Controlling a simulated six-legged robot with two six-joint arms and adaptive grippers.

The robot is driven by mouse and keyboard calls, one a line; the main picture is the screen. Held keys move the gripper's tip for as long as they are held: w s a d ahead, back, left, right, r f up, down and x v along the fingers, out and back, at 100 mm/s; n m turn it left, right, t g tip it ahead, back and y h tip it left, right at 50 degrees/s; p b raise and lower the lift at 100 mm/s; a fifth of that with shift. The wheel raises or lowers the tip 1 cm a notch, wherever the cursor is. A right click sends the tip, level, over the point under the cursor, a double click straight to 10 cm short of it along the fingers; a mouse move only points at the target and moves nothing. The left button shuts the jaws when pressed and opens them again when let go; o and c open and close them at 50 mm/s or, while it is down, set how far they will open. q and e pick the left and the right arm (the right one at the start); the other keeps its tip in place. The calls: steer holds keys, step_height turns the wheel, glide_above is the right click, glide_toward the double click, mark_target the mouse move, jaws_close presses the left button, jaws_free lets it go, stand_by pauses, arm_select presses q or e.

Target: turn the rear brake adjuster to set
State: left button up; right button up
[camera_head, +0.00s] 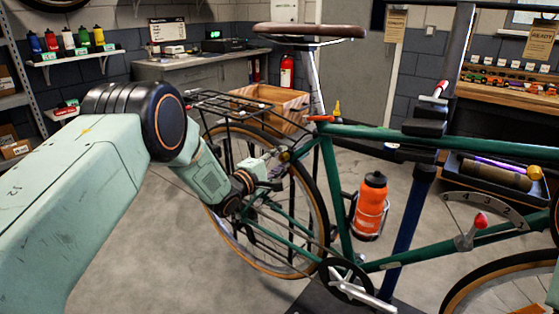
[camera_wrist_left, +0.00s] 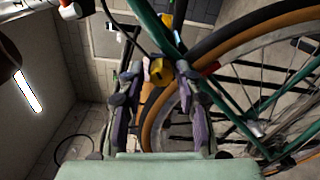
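The rear brake adjuster appears to be the small yellow knob (camera_head: 285,155) by the green seat stay above the rear wheel. It also shows as a yellow faceted knob (camera_wrist_left: 160,70) in the left wrist view. My left gripper (camera_head: 272,168) is beside the rear wheel, close to this knob. In the wrist view its two fingers (camera_wrist_left: 157,78) stand apart, with the knob between or just beyond their tips. A small gap shows on the knob's left; contact on its right is unclear. My right gripper is not in view.
The green bicycle frame (camera_head: 440,142) is held at a blue stand post (camera_head: 408,225). The rear wheel (camera_head: 318,200) and black rack (camera_head: 232,106) are close to my left gripper. Open floor (camera_head: 140,235) lies left.

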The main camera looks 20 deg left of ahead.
arm_select(q)
steer(key=shift+o, duration=0.7)
steer(key=shift+s, duration=0.1)
steer(key=v, duration=1.2)
